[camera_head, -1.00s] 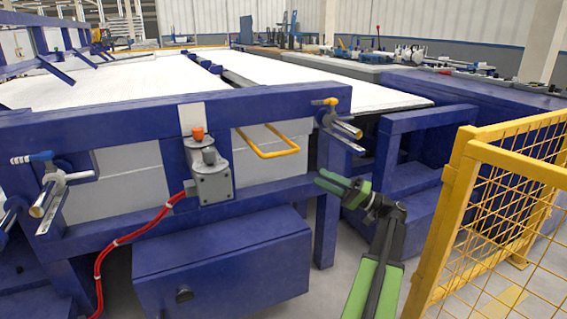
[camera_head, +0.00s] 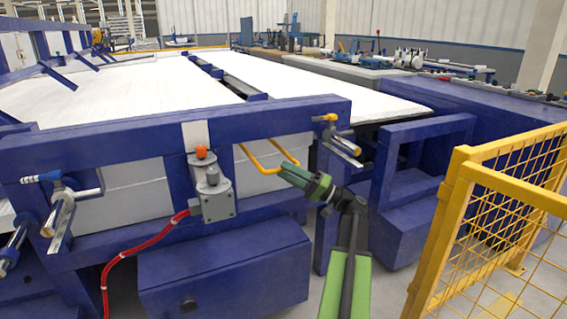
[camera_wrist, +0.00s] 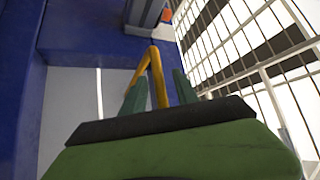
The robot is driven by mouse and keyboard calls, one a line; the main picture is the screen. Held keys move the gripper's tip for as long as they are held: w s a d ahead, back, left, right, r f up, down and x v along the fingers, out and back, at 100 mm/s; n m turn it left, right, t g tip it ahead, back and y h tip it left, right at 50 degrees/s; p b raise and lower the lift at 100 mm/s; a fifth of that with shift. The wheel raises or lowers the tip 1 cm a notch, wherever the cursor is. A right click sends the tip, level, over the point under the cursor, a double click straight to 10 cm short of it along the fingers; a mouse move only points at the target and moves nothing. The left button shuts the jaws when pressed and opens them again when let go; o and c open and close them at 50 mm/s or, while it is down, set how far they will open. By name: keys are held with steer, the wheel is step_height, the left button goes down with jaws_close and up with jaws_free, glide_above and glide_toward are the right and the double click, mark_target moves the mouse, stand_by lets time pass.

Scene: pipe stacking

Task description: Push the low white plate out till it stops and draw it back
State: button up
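The low white plate (camera_head: 293,143) is a panel under the blue front beam, with a yellow bar handle (camera_head: 252,159) sticking out from it. In the wrist view, a white panel (camera_wrist: 70,112) shows at the left and the yellow handle (camera_wrist: 157,72) rises in the middle. My green gripper (camera_head: 285,171) is at the right end of the handle in the head view. In the wrist view, my gripper's two fingers (camera_wrist: 160,88) stand apart with the yellow bar between them. I cannot tell whether either finger touches it.
A blue front beam (camera_head: 270,113) runs above the handle. A grey box with an orange knob (camera_head: 201,152) and a red cable is to the left. A metal clamp (camera_head: 342,146) sits close above right. A yellow mesh fence (camera_head: 500,200) stands at the right.

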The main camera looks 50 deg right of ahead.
steer(key=shift+x, duration=0.9)
jaws_close()
stand_by(0.8)
